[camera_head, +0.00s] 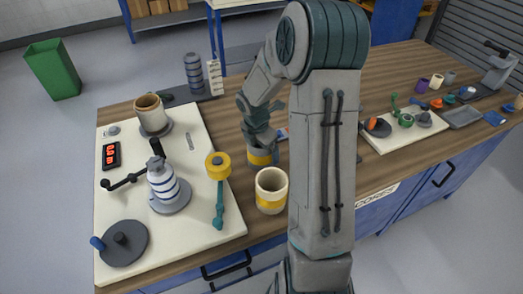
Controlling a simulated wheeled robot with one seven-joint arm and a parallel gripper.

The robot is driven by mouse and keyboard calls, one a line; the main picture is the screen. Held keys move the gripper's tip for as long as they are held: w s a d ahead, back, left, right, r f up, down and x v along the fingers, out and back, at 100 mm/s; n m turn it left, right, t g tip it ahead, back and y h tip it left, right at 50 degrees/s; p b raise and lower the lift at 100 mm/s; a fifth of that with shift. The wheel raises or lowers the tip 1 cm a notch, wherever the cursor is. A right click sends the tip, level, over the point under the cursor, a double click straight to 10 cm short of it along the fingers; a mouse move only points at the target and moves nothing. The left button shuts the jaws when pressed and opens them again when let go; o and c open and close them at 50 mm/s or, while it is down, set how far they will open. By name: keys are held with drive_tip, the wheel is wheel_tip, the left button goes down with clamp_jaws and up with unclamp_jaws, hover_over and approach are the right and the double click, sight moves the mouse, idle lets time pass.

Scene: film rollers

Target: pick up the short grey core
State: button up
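A short grey core (259,158) with a yellow band stands on the wooden bench, just right of the white board. My gripper (261,140) points down at it, with the fingers at or just above its top. The fingers overlap the core's upper part in the picture, so I cannot tell whether they are open, or whether they touch it.
A cream core with a yellow band (271,191) stands close in front of the grey one. The white board (203,222) at left carries a striped roller (163,184), a cream roll (151,114) and a yellow-topped arm (218,168). My arm hides the bench behind it.

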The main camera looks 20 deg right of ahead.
drive_tip(key=shift+f, duration=0.25)
drive_tip(key=c, duration=1.2)
drive_tip(key=shift+o, duration=0.3)
drive_tip(key=shift+r, duration=0.2)
